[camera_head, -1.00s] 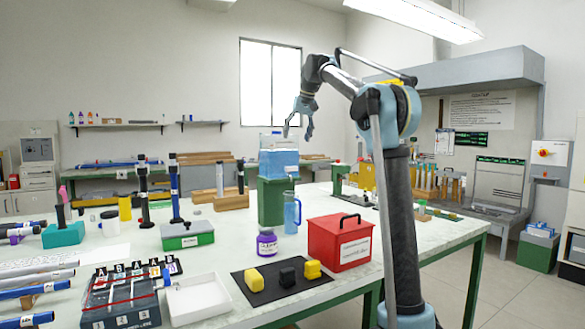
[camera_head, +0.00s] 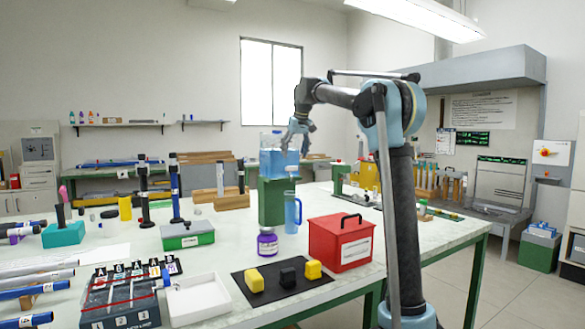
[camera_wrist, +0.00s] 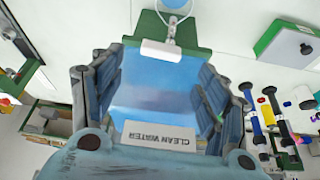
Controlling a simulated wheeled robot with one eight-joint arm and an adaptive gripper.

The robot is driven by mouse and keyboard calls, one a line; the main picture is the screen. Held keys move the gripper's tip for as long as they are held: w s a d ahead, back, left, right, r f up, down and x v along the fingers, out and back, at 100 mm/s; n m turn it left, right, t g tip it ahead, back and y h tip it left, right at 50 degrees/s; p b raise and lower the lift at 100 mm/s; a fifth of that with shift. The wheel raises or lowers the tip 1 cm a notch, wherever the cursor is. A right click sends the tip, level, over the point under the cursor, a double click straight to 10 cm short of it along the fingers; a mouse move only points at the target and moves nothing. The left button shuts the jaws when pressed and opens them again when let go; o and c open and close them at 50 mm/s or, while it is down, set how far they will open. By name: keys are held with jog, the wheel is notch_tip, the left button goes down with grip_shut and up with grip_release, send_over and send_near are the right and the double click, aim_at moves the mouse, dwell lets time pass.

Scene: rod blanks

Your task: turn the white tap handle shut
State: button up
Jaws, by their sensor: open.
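A clear tank of blue water (camera_head: 271,163) stands on a green stand (camera_head: 271,202). Its "CLEAN WATER" label (camera_wrist: 159,134) reads upside down in the wrist view. The white tap handle (camera_wrist: 161,50) shows there as a white bar across the tank's edge, in front of a green surface. My gripper (camera_wrist: 157,75) is open and empty. Its fingers lie on both sides of the tank and handle in the picture, with no clear contact. In the head view my gripper (camera_head: 294,145) is at the tank's upper part. A blue bottle (camera_head: 292,213) stands below the tap.
A red box (camera_head: 340,243) stands right of the bottle and a purple-labelled jar (camera_head: 267,243) to its left. A green box (camera_head: 187,236) with black rods nearby is further left. A black mat (camera_head: 268,292) with small blocks lies in front.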

aim_at(292, 169)
jog(key=shift+x, duration=3.2)
jog(key=shift+c, duration=0.3)
jog(key=c, duration=1)
